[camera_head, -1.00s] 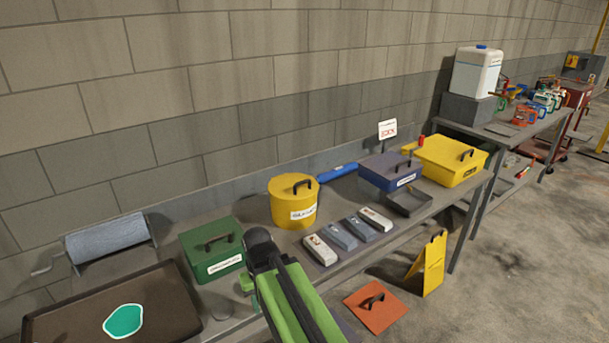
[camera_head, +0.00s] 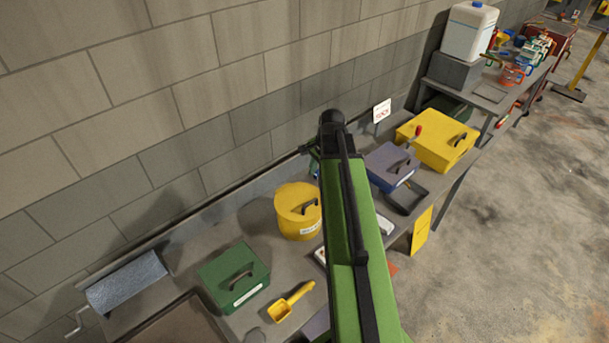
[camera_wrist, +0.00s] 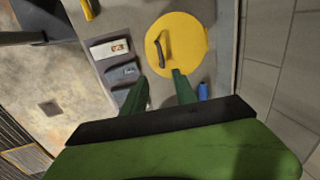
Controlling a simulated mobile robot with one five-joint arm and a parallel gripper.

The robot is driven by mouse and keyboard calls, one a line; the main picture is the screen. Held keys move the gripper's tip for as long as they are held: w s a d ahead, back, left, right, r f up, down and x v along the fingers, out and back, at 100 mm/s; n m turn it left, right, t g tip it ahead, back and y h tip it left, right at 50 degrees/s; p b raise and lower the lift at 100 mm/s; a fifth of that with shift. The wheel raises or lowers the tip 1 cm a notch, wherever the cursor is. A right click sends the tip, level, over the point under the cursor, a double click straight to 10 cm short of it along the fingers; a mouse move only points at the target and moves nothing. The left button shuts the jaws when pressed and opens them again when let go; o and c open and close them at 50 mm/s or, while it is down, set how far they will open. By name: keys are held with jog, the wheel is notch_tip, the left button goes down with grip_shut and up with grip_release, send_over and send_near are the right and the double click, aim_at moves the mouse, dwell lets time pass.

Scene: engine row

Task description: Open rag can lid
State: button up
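The rag can is most likely the round yellow can (camera_head: 298,224) with a white label on its side. It stands upright on the bench with its yellow lid (camera_head: 292,196) on, and the lid has a dark handle (camera_head: 309,206). In the wrist view the round yellow lid (camera_wrist: 190,45) lies beyond my fingertips, with its handle (camera_wrist: 161,48) near the lid's left side. My gripper (camera_wrist: 162,77) is open and empty, apart from the handle. In the head view my arm rises to the right of the can and hides part of the bench; the fingers are not clear there.
A green box (camera_head: 233,278) and a yellow scoop (camera_head: 291,302) are left of my arm. A blue-grey box (camera_head: 391,166) and a yellow box (camera_head: 438,139) stand to the right. Blocks (camera_wrist: 110,49) lie beside the can. The block wall (camera_head: 170,110) runs behind the bench.

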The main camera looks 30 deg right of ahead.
jog(key=b, duration=1.8)
send_near(311, 201)
jog(key=f, duration=0.2)
jog(key=w+f, duration=0.1)
jog(key=f, duration=0.5)
jog(key=shift+w+a, duration=0.15)
jog(key=shift+a, duration=0.2)
jog(key=shift+p, duration=0.3)
jog(key=shift+r, duration=0.1)
grip_shut()
jog(key=shift+d, duration=0.1)
